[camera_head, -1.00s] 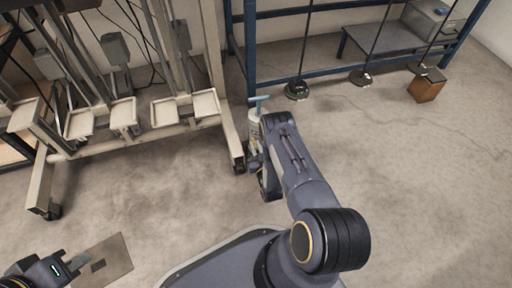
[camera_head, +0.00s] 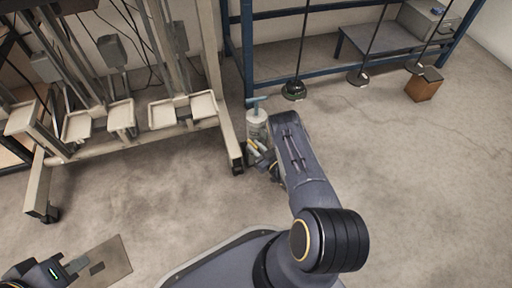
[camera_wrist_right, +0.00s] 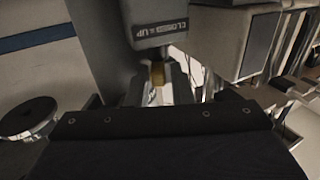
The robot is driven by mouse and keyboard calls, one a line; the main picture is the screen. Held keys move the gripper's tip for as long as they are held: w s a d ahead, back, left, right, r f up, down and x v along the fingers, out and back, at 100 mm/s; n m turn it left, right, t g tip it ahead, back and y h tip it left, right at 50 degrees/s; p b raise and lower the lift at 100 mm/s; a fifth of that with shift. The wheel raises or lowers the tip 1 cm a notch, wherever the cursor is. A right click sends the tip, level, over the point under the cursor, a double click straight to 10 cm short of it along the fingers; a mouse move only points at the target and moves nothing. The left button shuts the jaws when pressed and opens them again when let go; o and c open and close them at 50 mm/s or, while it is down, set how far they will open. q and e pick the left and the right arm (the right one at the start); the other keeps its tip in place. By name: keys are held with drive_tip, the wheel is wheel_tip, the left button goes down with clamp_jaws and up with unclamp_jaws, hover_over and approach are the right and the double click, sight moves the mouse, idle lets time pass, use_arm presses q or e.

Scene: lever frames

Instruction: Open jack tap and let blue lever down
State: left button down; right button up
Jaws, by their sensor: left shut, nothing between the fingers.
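The fingers there are unclear. My left gripper (camera_head: 78,263) is shut and empty at the lower left. I cannot tell which lever is the blue one.
The beige frame (camera_head: 130,140) with several trays and grey boxes stands at the upper left. A blue rack (camera_head: 330,82) crosses the back, with rods ending in round dark discs (camera_head: 293,91). A brown box (camera_head: 424,86) sits at right. The floor in the middle is clear.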

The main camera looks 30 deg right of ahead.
drive_tip(key=shift+o, duration=0.9)
drive_tip(key=shift+d, duration=0.15)
drive_tip(key=shift+w+h, duration=0.1)
drive_tip(key=shift+h, duration=0.2)
